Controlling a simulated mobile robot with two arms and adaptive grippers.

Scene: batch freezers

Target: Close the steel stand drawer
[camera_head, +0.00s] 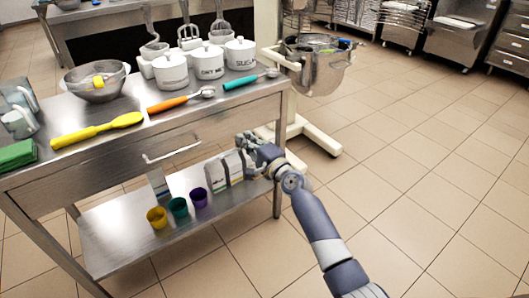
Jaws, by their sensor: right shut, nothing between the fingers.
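The steel stand (95,152) is a table at the left with a lower shelf. Its drawer (110,170) is under the top and has a bar handle (172,150). From this angle I cannot tell clearly how far the drawer stands out. My right gripper (246,144) is shut and empty, at the right end of the stand's front, right of the handle and apart from it. It is above the shelf and in front of part of a white carton there. My left gripper is not in view.
On top are lidded white jars (208,62), a steel bowl (97,80), a yellow spoon (97,130), an orange-handled utensil (181,101) and a teal-handled one (250,79). The shelf (120,240) holds small cups (178,207) and cartons (225,172). A mixer (318,75) stands behind right. Floor at right is clear.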

